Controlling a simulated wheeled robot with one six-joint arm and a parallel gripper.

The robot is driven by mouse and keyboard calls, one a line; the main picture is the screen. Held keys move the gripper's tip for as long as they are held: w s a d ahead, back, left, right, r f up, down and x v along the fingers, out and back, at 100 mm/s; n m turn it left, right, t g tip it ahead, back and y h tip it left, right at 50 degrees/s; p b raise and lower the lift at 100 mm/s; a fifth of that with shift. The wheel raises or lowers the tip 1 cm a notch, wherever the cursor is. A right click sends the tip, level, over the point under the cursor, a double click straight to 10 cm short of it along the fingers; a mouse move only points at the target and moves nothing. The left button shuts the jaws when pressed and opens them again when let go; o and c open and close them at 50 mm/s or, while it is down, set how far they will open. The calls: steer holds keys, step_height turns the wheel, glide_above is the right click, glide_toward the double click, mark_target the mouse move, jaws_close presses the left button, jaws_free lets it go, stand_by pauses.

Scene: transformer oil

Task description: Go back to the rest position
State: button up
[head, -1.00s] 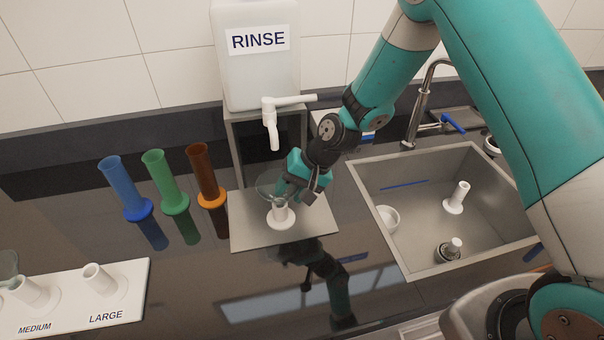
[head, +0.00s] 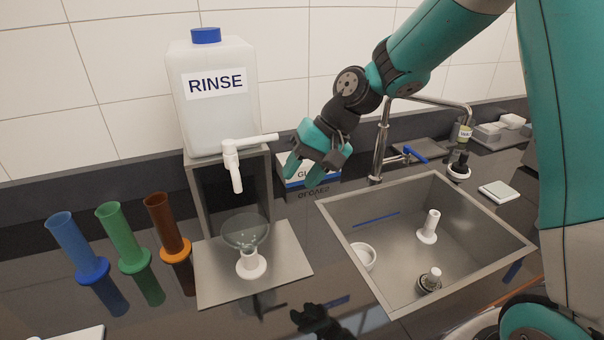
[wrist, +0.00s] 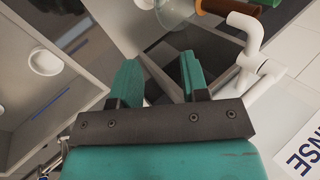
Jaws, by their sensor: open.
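My gripper (head: 305,178) is open and empty. In the head view it hangs in the air between the rinse station and the sink, to the right of the white tap. In the wrist view its two teal fingers (wrist: 160,82) are apart with nothing between them. A clear round glass vessel (head: 246,232) stands upright in a white holder (head: 250,265) on the metal plate (head: 215,285) under the rinse tap. The gripper is apart from it, up and to the right. The vessel shows partly at the top of the wrist view (wrist: 172,12).
The rinse container (head: 215,110) with its white tap (head: 232,160) stands left of my gripper. The sink (head: 400,250) holds white pieces, with a faucet (head: 380,140) behind it. Blue (head: 75,240), green (head: 122,230) and brown (head: 165,222) cylinders stand left. A glove box (head: 300,170) lies behind the gripper.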

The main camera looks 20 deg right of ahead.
stand_by(0.4)
steer(key=s+a+r+n+h, duration=0.1)
steer(key=s+r+n, duration=0.2)
steer(key=s, duration=0.9)
steer(key=s+a+r+n+g+h, duration=0.1)
steer(key=s+a+r+n, duration=0.1)
steer(key=s+n, duration=0.4)
steer(key=s+r, duration=0.1)
steer(key=s, duration=0.4)
steer(key=shift+s+a+r+b, duration=0.15)
steer(key=shift+s+a+b, duration=0.05)
steer(key=shift+s+b, duration=0.15)
